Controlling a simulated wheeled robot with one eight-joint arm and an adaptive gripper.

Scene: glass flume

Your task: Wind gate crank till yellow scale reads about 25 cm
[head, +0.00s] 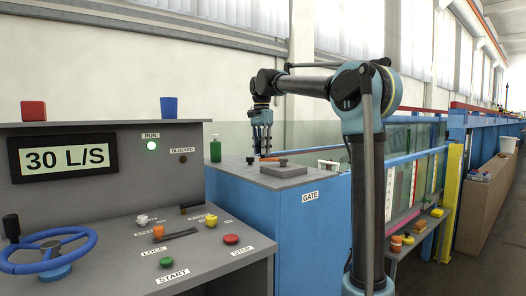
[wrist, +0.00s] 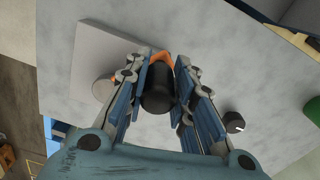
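The gate crank sits on top of the grey-topped blue gate box (head: 318,184). Its orange arm (wrist: 164,58) carries an upright black handle (wrist: 158,92). In the head view the crank (head: 283,161) is small. My gripper (head: 262,148) points down over it from above. In the wrist view my gripper (wrist: 166,66) has one finger on each side of the black handle, close to it. I cannot tell whether both fingers press on it.
A green bottle (head: 215,148) stands at the box's left edge. A black knob (wrist: 233,122) is on the box top. The console at left has a blue handwheel (head: 48,250), a "30 L/S" display (head: 64,157) and a lit RUN lamp (head: 152,145). The glass flume (head: 405,140) runs behind my arm.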

